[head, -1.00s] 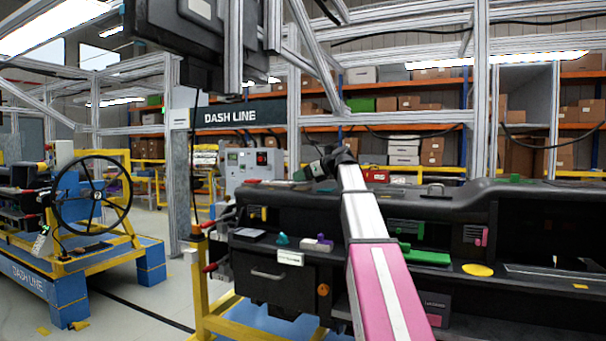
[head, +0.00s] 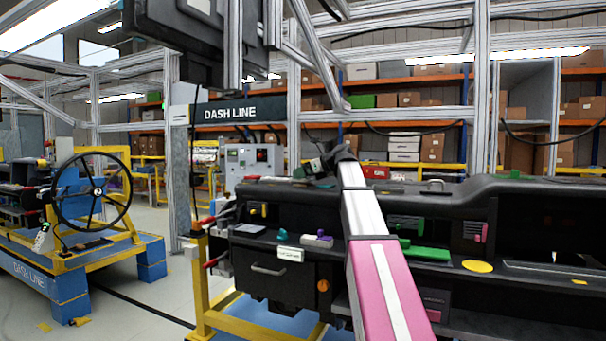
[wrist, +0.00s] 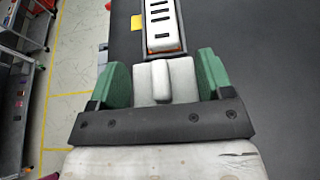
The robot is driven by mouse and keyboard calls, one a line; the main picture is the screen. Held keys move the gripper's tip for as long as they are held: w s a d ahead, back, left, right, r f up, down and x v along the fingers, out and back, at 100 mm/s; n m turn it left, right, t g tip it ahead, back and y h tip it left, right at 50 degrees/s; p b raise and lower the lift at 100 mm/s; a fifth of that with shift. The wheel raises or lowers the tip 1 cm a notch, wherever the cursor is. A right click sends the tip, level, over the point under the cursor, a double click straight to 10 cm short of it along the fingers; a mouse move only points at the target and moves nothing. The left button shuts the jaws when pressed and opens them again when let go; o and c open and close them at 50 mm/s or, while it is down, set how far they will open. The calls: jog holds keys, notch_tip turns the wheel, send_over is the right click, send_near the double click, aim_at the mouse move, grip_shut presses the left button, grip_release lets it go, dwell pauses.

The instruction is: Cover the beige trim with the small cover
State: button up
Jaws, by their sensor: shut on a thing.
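In the wrist view my gripper (wrist: 163,80) has two green fingertips, shut on a small light-grey cover (wrist: 183,88) with a raised rib in its middle. Just ahead of the cover lies a pale slotted piece (wrist: 160,30), seemingly the beige trim, with black slots, an orange near edge and a dark surround. The cover's far edge appears close to the trim's near end; whether they touch or how high the cover is, I cannot tell. In the head view my gripper (head: 322,167) is over the dashboard top; the cover and trim are not clear there.
The black dashboard (head: 460,205) extends right, with a green piece (head: 425,253) and yellow disc (head: 478,266) on its shelf. A screen and metal frame hang above. The floor shows left of the dashboard in the wrist view.

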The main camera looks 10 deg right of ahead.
jog(key=shift+f, duration=0.5)
dwell(0.4)
jog(key=o, duration=0.9)
jog(key=shift+o, duration=0.2)
